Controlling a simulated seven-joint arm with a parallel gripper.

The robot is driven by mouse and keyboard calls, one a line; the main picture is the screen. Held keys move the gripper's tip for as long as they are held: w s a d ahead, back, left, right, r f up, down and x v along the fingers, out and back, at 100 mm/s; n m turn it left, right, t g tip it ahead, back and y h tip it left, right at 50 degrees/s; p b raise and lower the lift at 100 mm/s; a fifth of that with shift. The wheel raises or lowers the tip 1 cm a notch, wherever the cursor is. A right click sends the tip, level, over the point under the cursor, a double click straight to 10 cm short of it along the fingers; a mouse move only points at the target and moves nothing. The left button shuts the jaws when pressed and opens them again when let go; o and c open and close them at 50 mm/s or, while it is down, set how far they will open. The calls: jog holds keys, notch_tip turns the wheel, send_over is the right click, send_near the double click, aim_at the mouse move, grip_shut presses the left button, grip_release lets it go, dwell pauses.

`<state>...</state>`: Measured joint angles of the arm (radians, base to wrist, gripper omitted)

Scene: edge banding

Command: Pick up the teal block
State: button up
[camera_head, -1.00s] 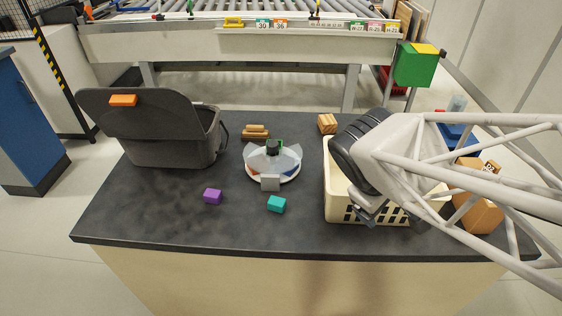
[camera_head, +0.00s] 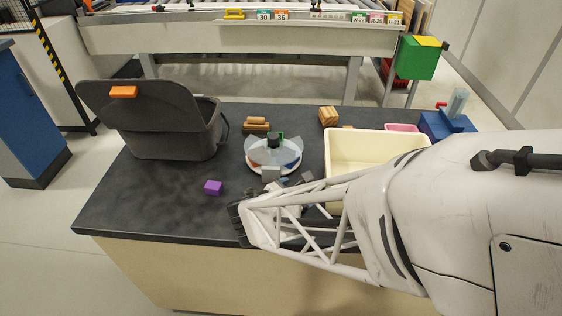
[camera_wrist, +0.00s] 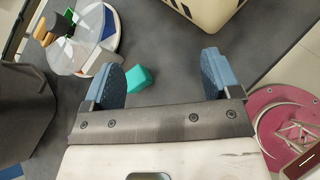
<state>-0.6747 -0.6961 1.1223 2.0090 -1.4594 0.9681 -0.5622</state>
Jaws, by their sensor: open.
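The teal block (camera_wrist: 139,79) lies on the dark table in the wrist view. It sits just beyond and beside the left finger, partly hidden by that finger. My gripper (camera_wrist: 165,75) is open with a wide gap between its blue fingers and nothing held. In the head view my gripper (camera_head: 285,188) is low over the table's front part, and the arm hides the teal block there.
A purple block (camera_head: 213,187) lies to the left. A round divided tray (camera_head: 272,156) stands behind my gripper, and a cream crate (camera_head: 372,140) stands to the right. A grey bin (camera_head: 160,130), wooden blocks (camera_head: 256,124) and a blue box (camera_head: 447,124) are farther back.

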jog(key=a+f+n+t, duration=0.1)
jog(key=a+f+n, duration=0.1)
jog(key=a+f+n+y, duration=0.1)
jog(key=a+f+n, duration=0.1)
jog(key=a, duration=0.1)
jog(key=a+f+n+t+y, duration=0.1)
jog(key=a+f+n, duration=0.1)
jog(key=shift+s+a+t, duration=0.3)
jog(key=shift+a, duration=0.1)
jog(key=shift+w, duration=0.1)
jog(key=shift+x, duration=1.25)
jog(key=shift+w+d, duration=0.1)
jog(key=shift+x, duration=2.5)
jog(key=shift+f, duration=0.1)
jog(key=c, duration=1)
